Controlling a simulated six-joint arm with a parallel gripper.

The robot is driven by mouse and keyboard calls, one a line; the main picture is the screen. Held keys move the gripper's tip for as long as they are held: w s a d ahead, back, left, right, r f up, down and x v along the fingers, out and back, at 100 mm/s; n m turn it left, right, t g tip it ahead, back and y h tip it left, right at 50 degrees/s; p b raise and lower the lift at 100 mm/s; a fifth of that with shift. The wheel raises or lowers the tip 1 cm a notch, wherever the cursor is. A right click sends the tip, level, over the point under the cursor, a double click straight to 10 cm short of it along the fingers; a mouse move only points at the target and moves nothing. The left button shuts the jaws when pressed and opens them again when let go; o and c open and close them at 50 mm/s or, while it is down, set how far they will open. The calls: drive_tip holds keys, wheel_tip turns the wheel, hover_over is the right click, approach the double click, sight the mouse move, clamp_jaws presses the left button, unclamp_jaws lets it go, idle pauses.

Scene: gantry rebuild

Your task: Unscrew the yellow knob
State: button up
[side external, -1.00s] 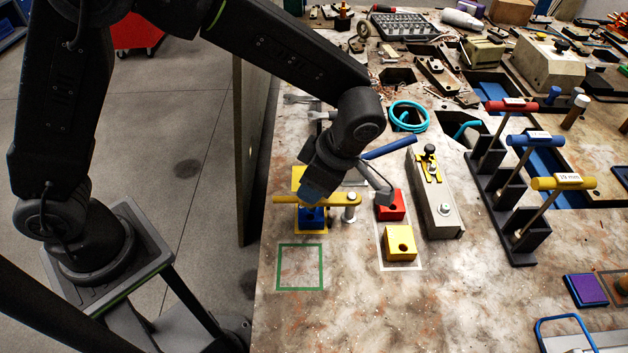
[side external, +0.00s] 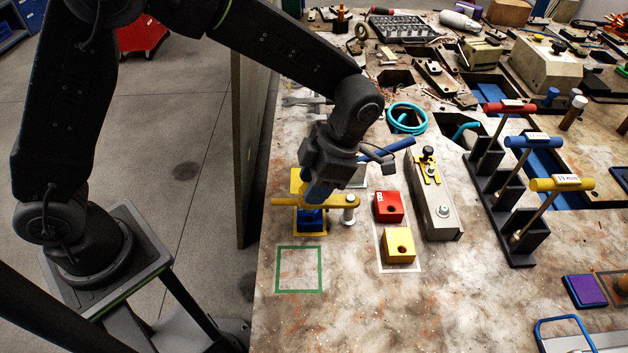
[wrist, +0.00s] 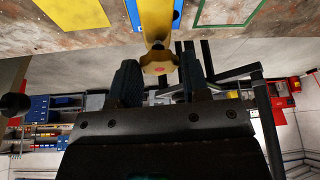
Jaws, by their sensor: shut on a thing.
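The yellow knob (wrist: 160,62) has a lobed rim and shows in the wrist view between the two fingertips of my gripper (wrist: 158,72). My gripper is shut on it. In the side view, my gripper (side external: 318,194) is over a yellow bar (side external: 283,201) that lies across a blue block (side external: 311,217). A yellow plate (side external: 297,183) is behind and under the block. A pale metal post (side external: 349,212) stands at the bar's right end.
A red block (side external: 389,207) and a yellow block (side external: 399,245) stand right of the bar. A grey metal fixture (side external: 437,205) is farther right. A green outlined square (side external: 299,270) in front is empty. T-handled tools (side external: 541,141) stand in a rack at right.

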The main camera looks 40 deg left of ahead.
drive_tip(key=shift+a+f, duration=0.1)
drive_tip(key=shift+f, duration=0.05)
drive_tip(key=o, duration=0.8)
drive_tip(key=shift+c, duration=0.2)
drive_tip(key=v, duration=1.4)
